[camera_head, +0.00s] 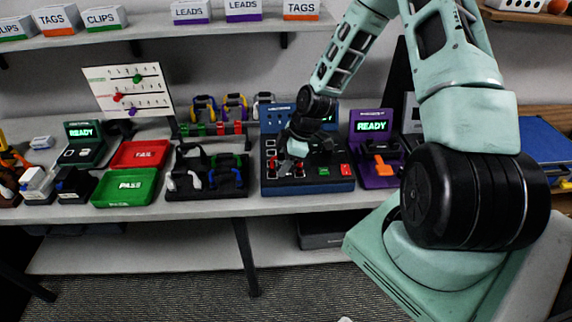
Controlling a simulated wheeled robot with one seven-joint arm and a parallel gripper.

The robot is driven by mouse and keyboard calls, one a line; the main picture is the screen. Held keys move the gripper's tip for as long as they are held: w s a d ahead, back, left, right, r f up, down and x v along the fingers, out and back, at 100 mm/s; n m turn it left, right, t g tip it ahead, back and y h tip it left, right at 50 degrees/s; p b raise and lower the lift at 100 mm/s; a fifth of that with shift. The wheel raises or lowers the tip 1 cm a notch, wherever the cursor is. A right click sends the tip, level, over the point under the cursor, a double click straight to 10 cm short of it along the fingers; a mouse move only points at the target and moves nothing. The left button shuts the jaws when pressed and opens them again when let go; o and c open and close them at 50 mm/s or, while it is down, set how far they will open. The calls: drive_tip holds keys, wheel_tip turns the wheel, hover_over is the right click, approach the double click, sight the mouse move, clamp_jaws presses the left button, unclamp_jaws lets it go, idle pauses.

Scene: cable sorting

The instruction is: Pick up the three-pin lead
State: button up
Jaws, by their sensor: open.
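My gripper (290,162) is above the left part of a dark blue panel (308,184) with red, green and dark parts on it. Its fingers are open, and I see nothing held between them. The gripper hides part of the panel beneath it. A black rack (178,188) left of the panel holds several leads with black, white and blue ends (213,178). I cannot tell from this distance which lead has three pins.
A red FAIL tray (139,153) and a green PASS tray (124,187) lie at the left. A purple READY tester (373,126) with an orange part stands right of the panel. Coiled cables (235,105) hang behind. My arm covers the right side.

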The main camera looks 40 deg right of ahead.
clamp_jaws()
drive_tip(key=shift+r, duration=0.1)
wheel_tip(320, 180, up, 10)
drive_tip(key=shift+f+b, duration=0.15)
drive_tip(key=shift+b, duration=0.6)
wheel_tip(320, 180, up, 3)
drive_tip(key=p, duration=0.3)
